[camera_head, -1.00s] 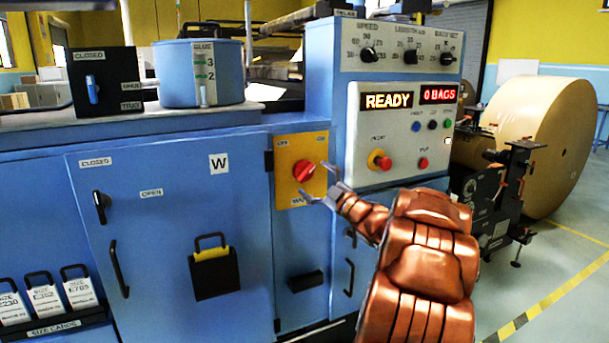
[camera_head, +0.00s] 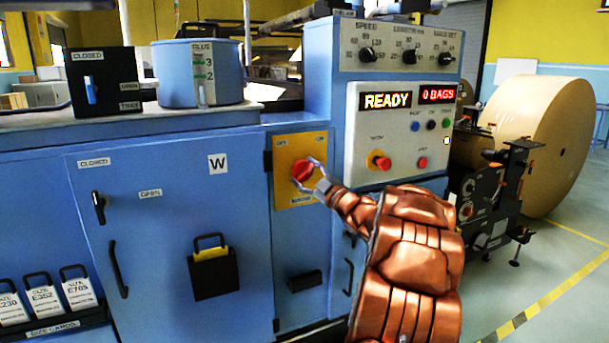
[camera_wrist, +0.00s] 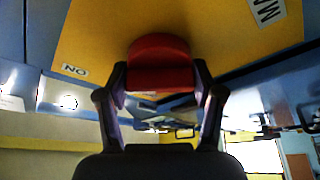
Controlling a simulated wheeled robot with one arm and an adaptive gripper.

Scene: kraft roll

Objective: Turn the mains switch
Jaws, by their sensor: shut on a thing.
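The mains switch is a red rotary knob (camera_head: 302,170) on a yellow plate (camera_head: 299,195) on the blue machine front. In the wrist view the red knob (camera_wrist: 159,64) sits between my two fingers, with the yellow plate (camera_wrist: 95,38) behind it and an "ON" label at its left. My gripper (camera_head: 313,170) reaches the knob from the lower right in the head view and is shut on it. The fingers hide part of the knob, and its exact pointing direction is hard to tell.
The control panel (camera_head: 400,132) with a red emergency button (camera_head: 381,162) stands to the right of the switch. A blue door (camera_head: 165,230) with handles lies to the left. A black handle (camera_head: 304,281) is below. A large kraft roll (camera_head: 540,140) stands at the far right.

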